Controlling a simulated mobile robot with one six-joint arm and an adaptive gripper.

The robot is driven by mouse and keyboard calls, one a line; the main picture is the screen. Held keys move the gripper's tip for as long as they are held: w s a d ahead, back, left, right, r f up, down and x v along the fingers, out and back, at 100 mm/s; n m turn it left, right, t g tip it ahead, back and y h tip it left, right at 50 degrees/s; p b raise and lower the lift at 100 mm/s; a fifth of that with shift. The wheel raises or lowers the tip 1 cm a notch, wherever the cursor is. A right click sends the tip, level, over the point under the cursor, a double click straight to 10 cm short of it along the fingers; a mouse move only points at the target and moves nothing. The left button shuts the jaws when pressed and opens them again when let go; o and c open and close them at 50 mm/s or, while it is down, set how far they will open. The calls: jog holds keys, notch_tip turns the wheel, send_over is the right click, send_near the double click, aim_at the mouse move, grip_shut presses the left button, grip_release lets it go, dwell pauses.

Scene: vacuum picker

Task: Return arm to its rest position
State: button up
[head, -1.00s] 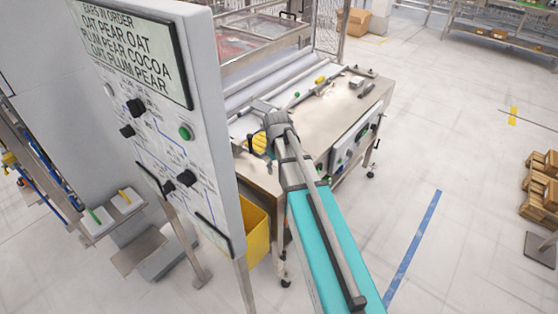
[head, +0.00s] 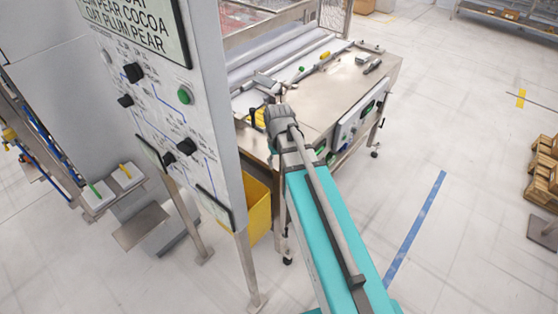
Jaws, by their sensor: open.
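My arm (head: 318,200) runs as a grey tube from the lower middle of the head view up to the near edge of the steel machine table. My gripper (head: 281,90) is at its far end, over the left part of the table. It is small in the picture, is partly hidden by my own wrist, and looks empty. A yellow and dark ribbed part (head: 257,117) is just left of the wrist; I cannot tell whether they touch.
A tall grey panel (head: 215,120) with knobs and an order sign stands close on the left. The steel table (head: 335,88) carries rollers and small parts. A yellow bin (head: 257,205) is below it. A long teal surface (head: 345,230) lies along the arm.

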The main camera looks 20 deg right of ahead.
jog(key=s+a+m, duration=0.1)
jog(key=s+a, duration=0.1)
jog(key=s, duration=0.5)
jog(key=shift+s+a, duration=0.15)
jog(key=shift+s, duration=0.15)
dwell(2.0)
